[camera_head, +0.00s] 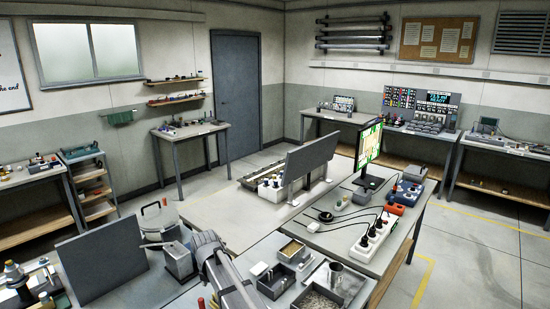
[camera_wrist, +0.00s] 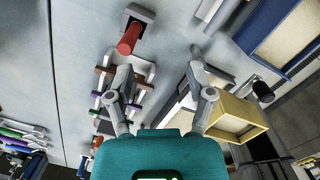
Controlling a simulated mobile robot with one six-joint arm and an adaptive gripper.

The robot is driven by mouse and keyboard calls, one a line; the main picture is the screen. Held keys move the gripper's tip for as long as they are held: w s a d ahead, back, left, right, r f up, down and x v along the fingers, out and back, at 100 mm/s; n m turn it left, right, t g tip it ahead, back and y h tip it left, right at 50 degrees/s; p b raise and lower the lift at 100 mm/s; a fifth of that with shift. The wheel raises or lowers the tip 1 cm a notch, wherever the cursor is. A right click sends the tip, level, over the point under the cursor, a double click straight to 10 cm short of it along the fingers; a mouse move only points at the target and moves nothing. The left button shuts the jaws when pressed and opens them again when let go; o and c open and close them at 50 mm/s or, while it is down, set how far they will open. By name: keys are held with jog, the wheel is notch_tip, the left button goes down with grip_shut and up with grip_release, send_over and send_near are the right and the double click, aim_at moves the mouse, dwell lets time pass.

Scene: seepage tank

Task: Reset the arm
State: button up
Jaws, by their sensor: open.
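My gripper (camera_wrist: 160,75) shows in the wrist view, with its teal body at the bottom edge. Its two grey fingers are spread wide apart with nothing held between them. Beyond the fingers, a red cylinder (camera_wrist: 129,38) sticks out from a dark grey block at the upper left. A pale yellow open box (camera_wrist: 237,117) lies to the right, partly behind the right finger. In the head view, my grey arm rises from the bottom edge near the workbench; I cannot make out the gripper's fingers there.
In the head view, a bench holds open grey trays (camera_head: 277,281), a metal cup (camera_head: 335,277), a white power strip (camera_head: 372,238) and a monitor (camera_head: 370,147). A dark panel (camera_head: 102,262) stands at the lower left. Free floor (camera_head: 480,255) lies at the right.

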jog(key=s+d+f+m+b, duration=0.1)
jog(key=s+d+m, duration=0.4)
jog(key=d+m, duration=0.6)
jog(key=s+d+f+m+b, duration=0.2)
jog(key=s+d+m, duration=0.3)
jog(key=d+m, duration=0.6)
jog(key=s+d+f+m+g+b, duration=0.1)
jog(key=s+d+f+m, duration=0.1)
jog(key=s+d+m, duration=0.4)
jog(key=d+m, duration=0.5)
jog(key=d, duration=0.5)
jog(key=shift+d+m+b, duration=0.25)
jog(key=shift+m+b, duration=0.05)
jog(key=shift+b, duration=0.05)
jog(key=shift+s, duration=0.1)
